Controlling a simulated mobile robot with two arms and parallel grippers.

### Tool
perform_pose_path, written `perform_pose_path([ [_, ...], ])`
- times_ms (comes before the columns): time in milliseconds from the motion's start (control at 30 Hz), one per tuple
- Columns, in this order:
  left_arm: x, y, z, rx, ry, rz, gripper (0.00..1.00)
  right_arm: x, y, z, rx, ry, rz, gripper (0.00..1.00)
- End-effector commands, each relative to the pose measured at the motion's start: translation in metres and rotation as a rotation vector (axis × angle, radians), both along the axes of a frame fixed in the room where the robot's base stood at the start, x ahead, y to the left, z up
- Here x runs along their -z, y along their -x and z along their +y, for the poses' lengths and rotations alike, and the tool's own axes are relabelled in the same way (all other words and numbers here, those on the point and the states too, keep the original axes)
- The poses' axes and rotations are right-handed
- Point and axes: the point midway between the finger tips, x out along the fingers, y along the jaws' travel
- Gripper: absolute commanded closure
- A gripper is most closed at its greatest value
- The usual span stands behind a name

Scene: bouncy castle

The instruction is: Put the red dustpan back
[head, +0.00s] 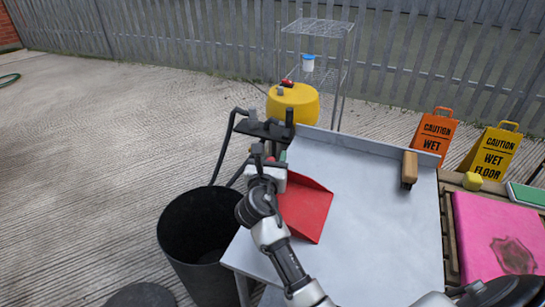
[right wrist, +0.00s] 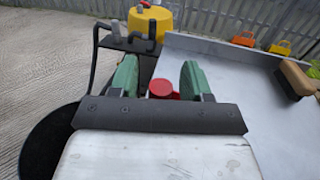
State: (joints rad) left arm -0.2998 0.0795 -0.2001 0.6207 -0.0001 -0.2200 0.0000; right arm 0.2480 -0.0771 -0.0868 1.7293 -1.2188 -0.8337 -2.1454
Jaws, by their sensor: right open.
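The red dustpan (head: 308,210) lies on the left part of the grey table (head: 365,215), with its pan partly hidden by my right arm. My right gripper (head: 272,156) is over the table's left edge at the dustpan's far end. In the right wrist view, my right gripper's green fingers (right wrist: 161,80) stand apart. A red rounded piece (right wrist: 163,89), which looks like the dustpan's handle end, shows between them; I cannot tell whether they touch it. A black holder with upright prongs (head: 263,130) stands just beyond the gripper and also shows in the right wrist view (right wrist: 130,43). My left gripper is not in view.
A black bin (head: 176,238) stands left of the table. A wooden-backed brush (head: 410,165) is at the table's far right. A yellow drum (head: 293,104) and a wire rack (head: 318,27) stand behind. Caution signs (head: 434,133) and a pink pad (head: 495,235) are at the right.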

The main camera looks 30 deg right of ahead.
Motion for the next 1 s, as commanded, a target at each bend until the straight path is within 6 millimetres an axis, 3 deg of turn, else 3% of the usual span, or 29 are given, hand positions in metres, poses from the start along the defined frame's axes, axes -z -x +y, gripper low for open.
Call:
perform_pose_path([
  [300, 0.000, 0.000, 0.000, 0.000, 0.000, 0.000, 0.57, 0.002, 0.053, 0.042, -0.002, -0.002, 0.003, 0.52],
  [500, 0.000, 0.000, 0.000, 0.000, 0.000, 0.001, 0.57, 0.001, 0.078, 0.062, -0.001, -0.002, 0.002, 0.52],
  [1000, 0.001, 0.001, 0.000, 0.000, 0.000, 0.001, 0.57, 0.000, 0.088, 0.069, 0.001, -0.002, 0.001, 0.52],
])
